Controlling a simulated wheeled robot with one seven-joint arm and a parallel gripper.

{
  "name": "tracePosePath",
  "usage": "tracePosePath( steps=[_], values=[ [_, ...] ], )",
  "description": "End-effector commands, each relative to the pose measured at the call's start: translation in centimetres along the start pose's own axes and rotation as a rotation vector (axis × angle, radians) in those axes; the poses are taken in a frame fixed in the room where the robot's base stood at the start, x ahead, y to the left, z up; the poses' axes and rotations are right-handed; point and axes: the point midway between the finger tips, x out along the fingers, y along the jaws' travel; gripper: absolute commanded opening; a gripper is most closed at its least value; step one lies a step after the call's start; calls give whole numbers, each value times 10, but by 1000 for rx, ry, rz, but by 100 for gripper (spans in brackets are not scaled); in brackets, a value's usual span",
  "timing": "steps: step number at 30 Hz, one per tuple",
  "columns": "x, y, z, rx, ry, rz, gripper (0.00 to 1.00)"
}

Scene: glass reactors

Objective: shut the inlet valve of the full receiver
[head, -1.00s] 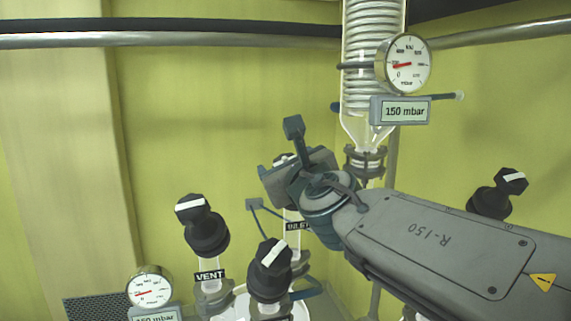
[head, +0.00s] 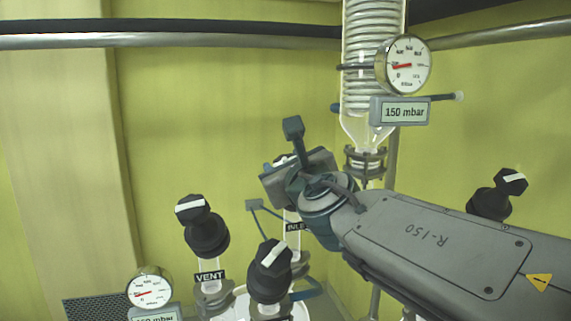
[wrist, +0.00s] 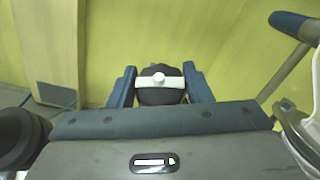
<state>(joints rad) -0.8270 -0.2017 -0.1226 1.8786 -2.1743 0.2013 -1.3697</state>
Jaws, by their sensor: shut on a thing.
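The inlet valve knob (wrist: 160,97) is black with a white bar and sits between the two blue fingers of my gripper (wrist: 160,77) in the wrist view. The fingers are shut on its sides, and the white bar runs crosswise from finger to finger. In the head view my gripper (head: 290,172) covers most of this knob. The INLET label (head: 294,227) below it is partly hidden by my wrist. The receiver's top (head: 240,296) shows only at the bottom edge, so its fill cannot be seen.
The VENT valve (head: 205,228) stands left of my gripper, and another black knob (head: 270,270) stands in front. A glass coil condenser (head: 372,75) with a gauge (head: 403,64) rises behind my arm. A further knob (head: 497,193) is at right.

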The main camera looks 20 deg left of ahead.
Motion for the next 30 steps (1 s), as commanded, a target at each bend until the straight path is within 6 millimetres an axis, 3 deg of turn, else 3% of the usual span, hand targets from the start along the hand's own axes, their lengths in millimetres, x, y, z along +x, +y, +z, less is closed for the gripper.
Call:
tracePosePath(
  steps=[14, 30],
  values=[
    [0, 0, -1, 37, 2, -88, 22],
    [1, 1, -3, 216, 2, -494, 22]
  ],
)
